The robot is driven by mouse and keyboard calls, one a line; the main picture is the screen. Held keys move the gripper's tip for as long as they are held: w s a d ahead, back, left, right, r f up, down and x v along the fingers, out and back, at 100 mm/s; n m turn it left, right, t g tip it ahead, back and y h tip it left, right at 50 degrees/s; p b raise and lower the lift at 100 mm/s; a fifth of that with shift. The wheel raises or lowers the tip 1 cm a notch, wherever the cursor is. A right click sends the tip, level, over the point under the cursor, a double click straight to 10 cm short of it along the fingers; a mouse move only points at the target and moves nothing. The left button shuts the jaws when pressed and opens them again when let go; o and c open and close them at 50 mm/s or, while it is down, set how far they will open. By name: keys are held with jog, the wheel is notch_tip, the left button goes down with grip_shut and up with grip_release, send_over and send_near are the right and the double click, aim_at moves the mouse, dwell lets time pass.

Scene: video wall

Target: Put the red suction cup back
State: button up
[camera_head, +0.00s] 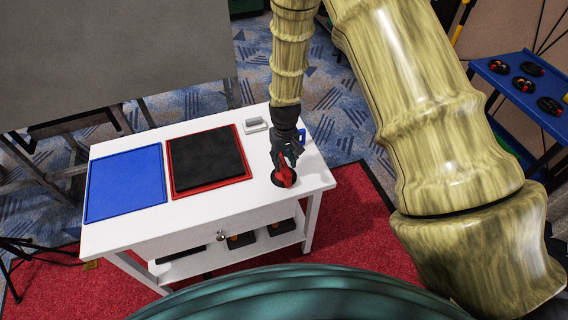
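The red suction cup (285,178) has a red handle over a black round base. It is at the right end of the white table (230,204), near the front. My gripper (285,163) points down right over it, with its fingers at the top of the red handle. The fingers overlap the handle in the head view, so I cannot tell whether they are open around it or shut on it. I also cannot tell whether the black base touches the tabletop.
A blue tray (125,184) and a red-rimmed black tray (169,175) lie left on the table. A small grey-white object (255,124) lies behind the gripper. A blue shelf (549,116) with several black-and-red items stands at right. Dark items sit on the lower shelf.

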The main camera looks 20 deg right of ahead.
notch_tip(320, 180, up, 10)
jog(key=b, duration=0.3)
dwell(0.4)
jog(key=shift+s+r, duration=0.1)
dwell(0.4)
